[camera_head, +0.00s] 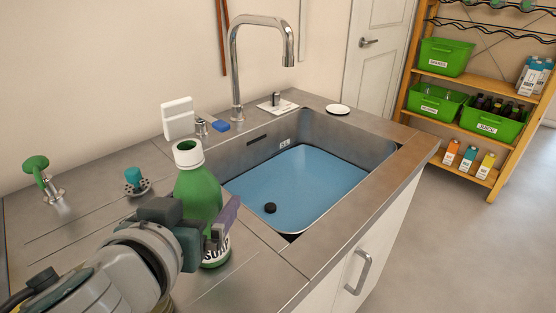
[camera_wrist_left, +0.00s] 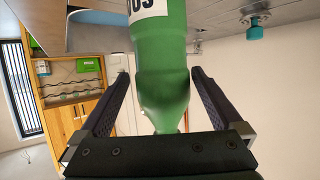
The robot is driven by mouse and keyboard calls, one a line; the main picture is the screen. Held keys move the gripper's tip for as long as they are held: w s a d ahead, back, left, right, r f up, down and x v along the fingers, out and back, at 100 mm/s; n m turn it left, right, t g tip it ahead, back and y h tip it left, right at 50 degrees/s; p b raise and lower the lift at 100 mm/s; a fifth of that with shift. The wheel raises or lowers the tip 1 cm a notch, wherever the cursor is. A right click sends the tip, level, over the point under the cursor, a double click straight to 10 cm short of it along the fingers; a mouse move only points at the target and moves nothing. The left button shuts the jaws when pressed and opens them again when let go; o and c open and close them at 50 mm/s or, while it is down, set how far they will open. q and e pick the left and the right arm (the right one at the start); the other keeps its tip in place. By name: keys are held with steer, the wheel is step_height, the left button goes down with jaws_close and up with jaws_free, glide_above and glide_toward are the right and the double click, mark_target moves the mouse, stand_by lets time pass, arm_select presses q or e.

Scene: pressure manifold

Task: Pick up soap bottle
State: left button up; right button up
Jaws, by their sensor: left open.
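The green soap bottle (camera_head: 198,190) with a white cap and a white SOAP label stands upright on the metal counter, left of the sink basin. My left gripper (camera_head: 216,226) is at the bottle, in front of its body, and partly hides it and its label. In the left wrist view, which is upside down, the bottle (camera_wrist_left: 162,65) lies between the two open fingers of the gripper (camera_wrist_left: 160,76). I see gaps on both sides of its neck and cannot tell if a finger touches it. My right gripper is not in view.
The sink (camera_head: 298,180) with a blue bottom lies right of the bottle, under a tall faucet (camera_head: 236,70). A green-handled valve (camera_head: 38,170) and a teal knob (camera_head: 134,178) stand to the left.

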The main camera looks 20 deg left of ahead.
arm_select(q)
steer(key=x, duration=0.4)
steer(key=shift+a, duration=0.15)
steer(key=shift+c, duration=0.2)
steer(key=shift+r, duration=0.1)
jaws_close()
stand_by(0.3)
